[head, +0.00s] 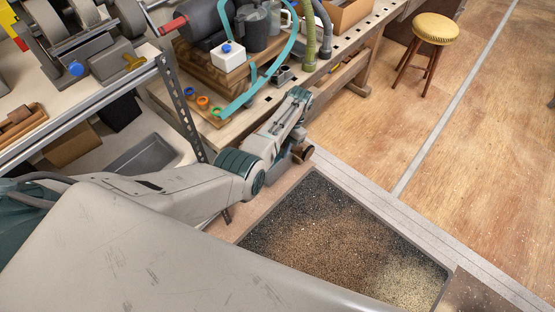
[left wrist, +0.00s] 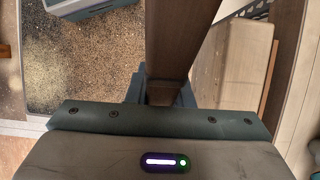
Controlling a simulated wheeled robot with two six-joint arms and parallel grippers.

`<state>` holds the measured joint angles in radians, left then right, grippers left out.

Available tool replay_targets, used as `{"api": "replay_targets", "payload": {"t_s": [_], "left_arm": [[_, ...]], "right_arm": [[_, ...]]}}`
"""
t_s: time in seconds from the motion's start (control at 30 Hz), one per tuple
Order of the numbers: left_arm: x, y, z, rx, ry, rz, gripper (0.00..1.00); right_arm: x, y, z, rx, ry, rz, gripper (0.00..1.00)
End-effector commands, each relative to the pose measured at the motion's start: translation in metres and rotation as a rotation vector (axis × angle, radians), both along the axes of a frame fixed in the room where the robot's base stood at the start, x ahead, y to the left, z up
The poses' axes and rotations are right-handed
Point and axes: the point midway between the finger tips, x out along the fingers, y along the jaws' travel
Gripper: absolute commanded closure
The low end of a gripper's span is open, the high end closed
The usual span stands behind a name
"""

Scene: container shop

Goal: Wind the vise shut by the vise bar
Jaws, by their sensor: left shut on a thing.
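My left arm reaches in from the left in the head view, and my left gripper (head: 296,146) is low beside the front edge of the workbench (head: 160,98). Its fingers are mostly hidden by my own arm. A short brown end, which looks like part of the vise bar (head: 304,154), shows at the gripper. In the left wrist view, my left gripper (left wrist: 160,92) is shut on a brown wooden bar (left wrist: 178,40) that runs up from between the fingers. The vise jaws are hidden, so their gap cannot be told. My right gripper is not in view.
A dark speckled mat (head: 330,235) lies on the floor below the gripper. A metal shelf post (head: 180,105) stands close to the left. A yellow-topped stool (head: 435,28) stands at the upper right. The wooden floor (head: 480,150) at right is clear.

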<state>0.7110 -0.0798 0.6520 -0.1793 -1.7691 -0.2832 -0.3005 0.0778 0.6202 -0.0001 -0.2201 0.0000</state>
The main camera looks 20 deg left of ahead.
Motion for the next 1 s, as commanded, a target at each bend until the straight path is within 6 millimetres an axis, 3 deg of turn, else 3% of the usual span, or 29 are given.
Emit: {"api": "replay_targets", "payload": {"t_s": [0.03,0.1,0.4,1.0], "left_arm": [[0.006,-0.004,-0.002,0.006,0.020,-0.001,1.00],[0.010,-0.005,0.001,0.017,0.050,-0.001,1.00],[0.024,-0.011,0.014,0.052,0.146,-0.001,1.00],[0.029,-0.015,0.022,0.063,0.187,-0.002,1.00]], "right_arm": [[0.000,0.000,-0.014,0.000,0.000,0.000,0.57],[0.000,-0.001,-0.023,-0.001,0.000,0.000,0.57],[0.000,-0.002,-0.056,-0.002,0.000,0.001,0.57],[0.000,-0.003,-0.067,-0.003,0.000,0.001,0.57]]}}
